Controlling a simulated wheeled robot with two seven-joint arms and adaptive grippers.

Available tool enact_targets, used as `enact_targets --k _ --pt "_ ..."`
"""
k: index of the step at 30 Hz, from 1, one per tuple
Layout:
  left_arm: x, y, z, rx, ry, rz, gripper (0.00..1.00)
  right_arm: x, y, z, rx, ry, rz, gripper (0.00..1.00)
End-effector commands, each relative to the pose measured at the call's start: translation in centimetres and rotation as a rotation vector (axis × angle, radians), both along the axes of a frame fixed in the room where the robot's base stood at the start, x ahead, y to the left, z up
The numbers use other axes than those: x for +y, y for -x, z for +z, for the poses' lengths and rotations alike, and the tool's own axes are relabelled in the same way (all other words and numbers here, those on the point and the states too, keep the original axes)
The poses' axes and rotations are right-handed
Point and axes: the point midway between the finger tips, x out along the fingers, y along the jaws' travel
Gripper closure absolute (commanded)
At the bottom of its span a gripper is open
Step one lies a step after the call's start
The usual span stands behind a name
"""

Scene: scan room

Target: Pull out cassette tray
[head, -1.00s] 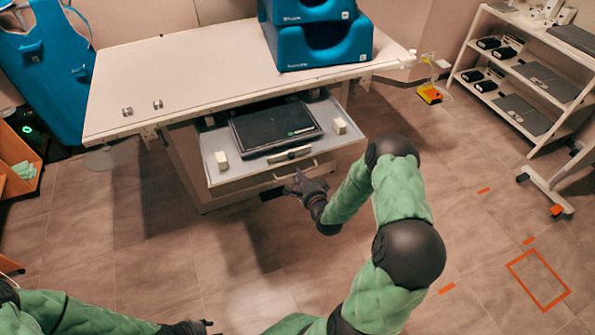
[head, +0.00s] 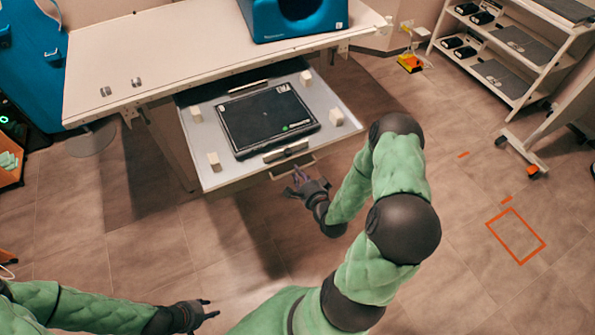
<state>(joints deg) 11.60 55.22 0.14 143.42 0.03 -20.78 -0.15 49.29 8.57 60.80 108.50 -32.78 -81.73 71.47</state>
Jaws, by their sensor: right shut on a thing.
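The cassette tray (head: 202,174) is a grey-white drawer drawn far out from under the white table. A black cassette (head: 255,115) lies flat on it between small cream blocks (head: 336,117). A metal clamp bar (head: 286,153) lies along the cassette's front side. The tray's handle (head: 300,168) is at its front edge. My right gripper (head: 298,180) is at this handle and shut on it; the fingers partly hide the grip. My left gripper (head: 211,309) is low in the picture, away from the tray; its fingertips look apart with nothing between them.
The white table (head: 180,45) carries a blue positioning block (head: 290,18) and small metal knobs (head: 136,82). A white shelf cart (head: 520,75) stands at the right. An orange floor outline (head: 515,235) marks the floor. Floor in front of the tray is clear.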

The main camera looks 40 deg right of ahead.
Motion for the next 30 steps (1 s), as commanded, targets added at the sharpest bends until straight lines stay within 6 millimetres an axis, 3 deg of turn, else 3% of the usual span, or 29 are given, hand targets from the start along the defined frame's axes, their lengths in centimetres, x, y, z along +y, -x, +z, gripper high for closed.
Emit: enact_targets --k 6,7,9,25,30 --pt "0.0 0.0 0.0 0.0 0.0 0.0 0.6 0.0 0.0 -0.1 0.001 0.0 0.0 1.0" --pt "0.0 0.0 0.0 0.0 0.0 0.0 0.6 0.0 0.0 -0.1 0.001 0.0 0.0 0.74" --pt "0.0 0.0 0.0 0.0 0.0 0.0 0.6 0.0 0.0 0.0 0.001 0.0 0.0 0.58" --pt "0.0 0.0 0.0 0.0 0.0 0.0 0.6 -0.1 -0.1 0.1 -0.001 0.002 0.0 0.58" --pt "0.0 0.0 0.0 0.0 0.0 0.0 0.6 0.1 1.3 0.3 0.0 0.001 -0.002 0.58"
